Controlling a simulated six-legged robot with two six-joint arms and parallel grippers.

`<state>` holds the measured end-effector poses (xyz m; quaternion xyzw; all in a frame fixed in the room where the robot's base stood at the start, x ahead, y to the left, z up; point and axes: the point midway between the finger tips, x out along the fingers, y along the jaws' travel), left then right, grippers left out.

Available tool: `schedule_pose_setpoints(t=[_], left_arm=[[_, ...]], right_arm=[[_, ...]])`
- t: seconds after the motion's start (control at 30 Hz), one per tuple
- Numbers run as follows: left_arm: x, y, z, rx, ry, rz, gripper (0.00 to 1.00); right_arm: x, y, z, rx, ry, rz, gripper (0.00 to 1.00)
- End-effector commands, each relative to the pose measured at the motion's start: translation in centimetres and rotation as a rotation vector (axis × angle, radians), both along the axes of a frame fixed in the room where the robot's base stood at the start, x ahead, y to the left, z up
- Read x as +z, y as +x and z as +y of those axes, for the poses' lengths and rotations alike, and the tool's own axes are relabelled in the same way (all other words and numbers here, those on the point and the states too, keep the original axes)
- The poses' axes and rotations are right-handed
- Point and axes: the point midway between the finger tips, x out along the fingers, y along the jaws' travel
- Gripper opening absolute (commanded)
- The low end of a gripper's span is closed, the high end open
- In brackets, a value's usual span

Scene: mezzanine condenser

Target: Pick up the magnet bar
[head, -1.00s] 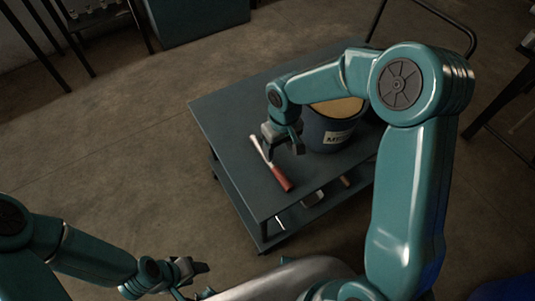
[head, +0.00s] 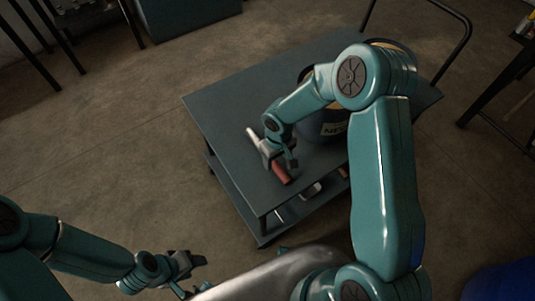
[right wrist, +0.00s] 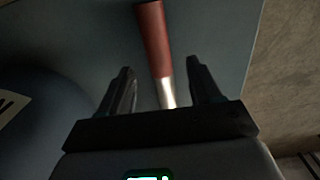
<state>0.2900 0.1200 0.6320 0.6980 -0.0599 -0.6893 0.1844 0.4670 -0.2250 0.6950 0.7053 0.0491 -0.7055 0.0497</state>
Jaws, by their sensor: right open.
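The magnet bar (head: 281,174) lies on the top shelf of a dark cart. It has a red handle and a silver shaft, and my right gripper partly covers its middle in the head view. In the right wrist view the magnet bar (right wrist: 154,42) runs between the two open fingers, its red end pointing away. My right gripper (head: 281,163) is open, just over the bar; I cannot tell whether the fingers touch the shelf. My left gripper (head: 190,262) is off the cart at the lower left, and its fingers look apart.
The cart's top shelf (head: 225,108) is bare at its left side. A dark blue bucket (head: 322,125) with a white label stands behind my right arm, close to the gripper. A lower shelf (head: 240,205) holds small items. A dark tube handle (head: 462,40) rises at the far right.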

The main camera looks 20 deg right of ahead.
Motion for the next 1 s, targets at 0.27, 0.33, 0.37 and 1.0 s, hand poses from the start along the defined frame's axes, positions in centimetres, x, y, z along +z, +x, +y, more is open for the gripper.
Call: schedule_pose_setpoints(t=[0.27,0.33,0.37,1.0], left_arm=[[0.0,0.0,0.0,0.0,0.0,0.0,0.53],[0.0,0.0,0.0,0.0,0.0,0.0,0.53],[0.0,0.0,0.0,0.0,0.0,0.0,0.53],[0.0,0.0,0.0,0.0,0.0,0.0,0.53]], right_arm=[[-3.0,0.2,0.0,0.0,0.001,-0.001,0.64],[-2.9,0.2,0.0,-0.001,0.001,-0.001,0.64],[-2.9,0.2,0.0,-0.001,0.001,-0.001,0.64],[-2.4,0.2,0.0,0.0,0.001,-0.004,0.0]])
